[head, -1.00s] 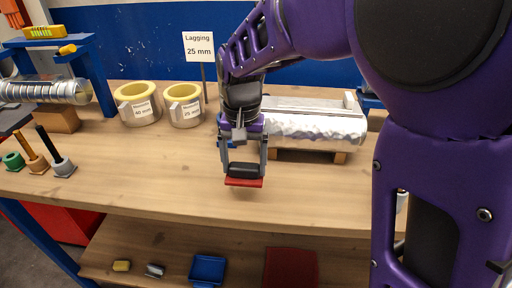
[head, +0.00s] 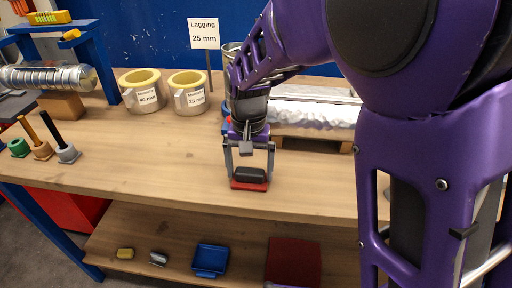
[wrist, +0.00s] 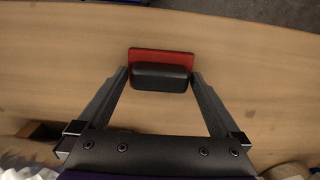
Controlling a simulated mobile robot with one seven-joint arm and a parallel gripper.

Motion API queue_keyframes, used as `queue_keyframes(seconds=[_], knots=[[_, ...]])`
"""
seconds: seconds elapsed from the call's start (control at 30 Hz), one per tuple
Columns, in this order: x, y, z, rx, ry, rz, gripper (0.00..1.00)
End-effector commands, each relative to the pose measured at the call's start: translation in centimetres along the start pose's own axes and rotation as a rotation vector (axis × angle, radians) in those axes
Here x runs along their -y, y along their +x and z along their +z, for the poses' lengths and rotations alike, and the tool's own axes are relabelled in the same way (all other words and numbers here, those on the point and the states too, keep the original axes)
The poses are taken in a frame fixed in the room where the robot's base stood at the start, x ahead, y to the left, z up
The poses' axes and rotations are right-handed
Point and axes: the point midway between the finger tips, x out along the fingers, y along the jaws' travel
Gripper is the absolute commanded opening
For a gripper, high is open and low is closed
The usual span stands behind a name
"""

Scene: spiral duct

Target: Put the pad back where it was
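The pad is a red plate with a black grip block on top. My gripper (head: 250,170) is shut on the pad (head: 250,185), with one finger at each end of the black block. The pad is level, over the front part of the bench top (head: 150,175). I cannot tell whether its red underside touches the wood. In the wrist view my gripper (wrist: 160,77) has the black block between its fingertips, and the red plate of the pad (wrist: 160,54) shows beyond it.
A foil-wrapped duct (head: 310,110) lies on wooden supports behind my gripper. Two insulation rings (head: 145,92) (head: 190,95) stand at the back. Brushes in holders (head: 66,150) stand at left. The lower shelf holds a blue tray (head: 210,260) and a dark red mat (head: 293,262). Mid-bench is clear.

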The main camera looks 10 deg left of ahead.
Motion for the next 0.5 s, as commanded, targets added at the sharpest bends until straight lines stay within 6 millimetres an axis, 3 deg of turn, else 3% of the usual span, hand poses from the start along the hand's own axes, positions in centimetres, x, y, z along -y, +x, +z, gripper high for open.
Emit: queue_keyframes(seconds=[0.27,0.5], knots=[[0.1,-1.1,-0.1,-0.003,-0.001,-0.002,1.00],[0.1,-5.9,-0.1,-0.005,0.000,-0.004,1.00]])
